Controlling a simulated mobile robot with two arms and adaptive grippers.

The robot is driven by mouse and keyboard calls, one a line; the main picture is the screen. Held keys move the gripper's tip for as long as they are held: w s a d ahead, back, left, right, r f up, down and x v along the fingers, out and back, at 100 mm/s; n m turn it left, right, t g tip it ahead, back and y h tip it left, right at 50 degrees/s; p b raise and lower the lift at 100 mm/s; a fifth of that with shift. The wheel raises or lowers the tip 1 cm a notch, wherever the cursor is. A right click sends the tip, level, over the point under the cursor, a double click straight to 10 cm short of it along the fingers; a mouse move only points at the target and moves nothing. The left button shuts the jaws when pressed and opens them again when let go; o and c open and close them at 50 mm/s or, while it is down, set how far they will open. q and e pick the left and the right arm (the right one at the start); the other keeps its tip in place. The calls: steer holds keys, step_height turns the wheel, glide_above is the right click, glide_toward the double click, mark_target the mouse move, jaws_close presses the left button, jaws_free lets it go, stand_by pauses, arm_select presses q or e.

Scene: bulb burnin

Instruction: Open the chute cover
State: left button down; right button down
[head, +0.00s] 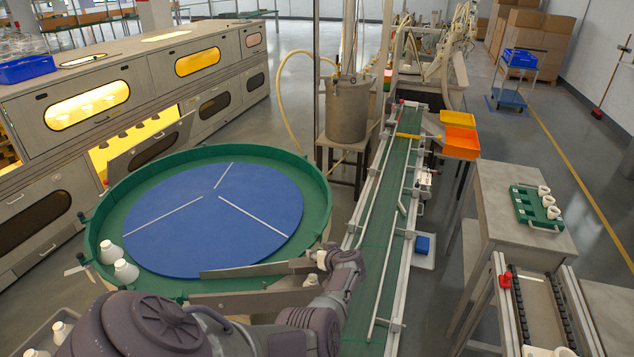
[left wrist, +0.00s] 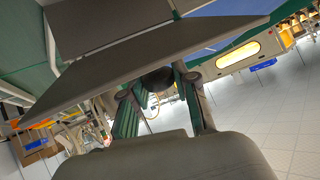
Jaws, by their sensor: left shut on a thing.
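Two long grey metal plates of the chute (head: 262,269) run across the near edge of the green-rimmed turntable (head: 322,200) toward the conveyor. In the left wrist view, large grey panels (left wrist: 150,55) fill the upper part; I take the lower one for the chute cover. My left gripper (head: 334,262) is at the chute's right end, beside the conveyor. In the left wrist view its fingers (left wrist: 160,92) are on either side of a dark rounded piece (left wrist: 156,79) just under the panel, and are shut on it. The exact contact is partly hidden. My right gripper is not in view.
White bulbs (head: 126,270) stand at the turntable's left edge. The green conveyor (head: 375,240) runs away on the right, with a metal tank (head: 347,108) beside it. Orange and yellow bins (head: 461,143) stand beyond. A green bulb tray (head: 537,207) sits on the right-hand table.

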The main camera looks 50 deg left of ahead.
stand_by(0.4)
arm_select(q)
steer(key=c, duration=0.9)
jaws_free()
steer(key=shift+v, duration=3.7)
